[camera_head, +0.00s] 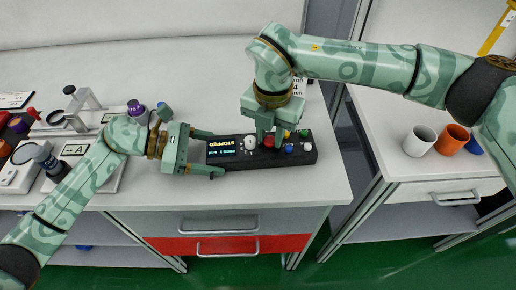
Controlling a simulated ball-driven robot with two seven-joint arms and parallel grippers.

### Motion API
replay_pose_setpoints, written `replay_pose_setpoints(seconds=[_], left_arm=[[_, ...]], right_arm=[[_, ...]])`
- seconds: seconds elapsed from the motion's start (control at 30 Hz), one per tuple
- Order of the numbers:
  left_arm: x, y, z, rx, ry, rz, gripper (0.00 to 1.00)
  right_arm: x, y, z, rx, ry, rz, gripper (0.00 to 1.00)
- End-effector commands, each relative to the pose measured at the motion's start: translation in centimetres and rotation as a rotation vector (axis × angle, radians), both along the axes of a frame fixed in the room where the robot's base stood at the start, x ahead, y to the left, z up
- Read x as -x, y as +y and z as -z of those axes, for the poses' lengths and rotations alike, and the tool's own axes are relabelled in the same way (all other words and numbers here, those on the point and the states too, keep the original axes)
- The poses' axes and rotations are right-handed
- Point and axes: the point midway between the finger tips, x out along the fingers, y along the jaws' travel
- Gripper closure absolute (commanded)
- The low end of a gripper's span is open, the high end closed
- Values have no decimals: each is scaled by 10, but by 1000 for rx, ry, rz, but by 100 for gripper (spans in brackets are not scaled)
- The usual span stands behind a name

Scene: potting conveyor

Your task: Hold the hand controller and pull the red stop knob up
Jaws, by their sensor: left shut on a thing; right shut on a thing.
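The hand controller (231,157) is a long black box lying on the white table top. Its display reads STOPPED, and a white dial and several coloured knobs sit to the right of that. My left gripper (213,153) comes in from the left with its fingers on either side of the controller's left end and is shut on it. My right gripper (270,137) points down from above the middle of the controller. It is shut on the red stop knob (269,141), of which only a small part shows between the fingertips.
On the left stand several devices, including a panel marked A (76,150) and a purple-topped knob (135,108). On the right table are a grey cup (419,141) and an orange cup (452,139). The table's front edge lies just before the controller; a red drawer (235,245) is below.

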Motion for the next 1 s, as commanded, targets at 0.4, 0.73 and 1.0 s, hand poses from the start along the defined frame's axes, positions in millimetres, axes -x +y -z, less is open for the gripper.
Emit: replay_pose_setpoints(seconds=[0.4, 0.73, 1.0], left_arm=[[0, 0, 0, 0, 0, 0, 44], [0, 0, 0, -1, 0, 0, 44], [0, 0, 0, 0, 0, 1, 44]], right_arm=[[0, 0, -2, 0, -1, 0, 95], [-1, 0, -9, -1, -2, 0, 95], [0, 0, -8, 0, -1, 0, 58]])
